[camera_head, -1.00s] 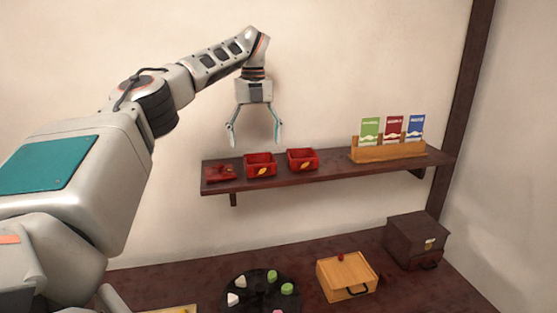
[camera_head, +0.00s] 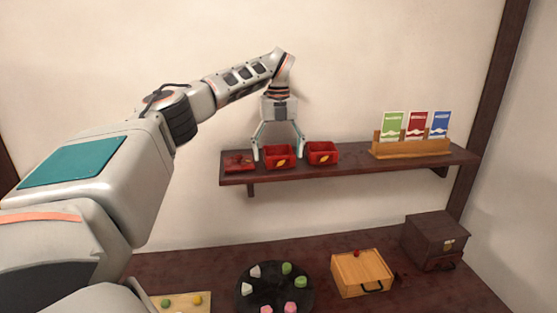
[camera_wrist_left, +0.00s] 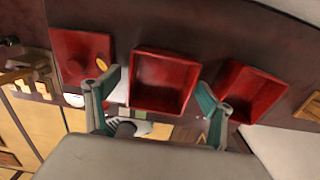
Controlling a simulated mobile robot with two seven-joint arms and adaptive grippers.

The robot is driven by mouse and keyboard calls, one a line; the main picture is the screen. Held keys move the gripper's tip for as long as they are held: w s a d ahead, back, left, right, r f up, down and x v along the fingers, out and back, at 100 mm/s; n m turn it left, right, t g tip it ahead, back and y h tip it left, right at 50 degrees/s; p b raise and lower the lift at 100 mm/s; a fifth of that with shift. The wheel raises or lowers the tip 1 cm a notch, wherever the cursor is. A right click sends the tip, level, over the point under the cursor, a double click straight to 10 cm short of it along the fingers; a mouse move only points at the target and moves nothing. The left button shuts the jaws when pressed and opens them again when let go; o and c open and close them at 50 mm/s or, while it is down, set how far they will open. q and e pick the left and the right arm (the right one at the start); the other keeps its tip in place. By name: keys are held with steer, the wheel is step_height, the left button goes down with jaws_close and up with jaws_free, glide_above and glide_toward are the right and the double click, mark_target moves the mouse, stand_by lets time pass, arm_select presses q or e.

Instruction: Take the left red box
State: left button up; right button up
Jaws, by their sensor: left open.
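The left red box (camera_head: 279,163) is an open-topped box with a yellow leaf mark, on the wall shelf. In the left wrist view the same box (camera_wrist_left: 164,82) shows empty inside. My left gripper (camera_head: 279,153) points down over it, open, with one finger at each side. In the left wrist view its fingertips (camera_wrist_left: 158,86) lie left and right of the box; I cannot tell whether they touch it. A second red box (camera_head: 322,153) stands just to the right. A red lid with a knob (camera_head: 239,163) lies to the left. My right gripper is out of view.
The dark shelf (camera_head: 350,164) also holds a wooden rack (camera_head: 411,148) with green, red and blue packets at right. Below are a round black tray (camera_head: 253,303) with several small pieces, a light wooden box (camera_head: 361,272) and a dark chest (camera_head: 436,240).

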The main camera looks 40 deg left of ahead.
arm_select(q)
steer(key=c, duration=1.2)
steer(key=shift+c, duration=0.2)
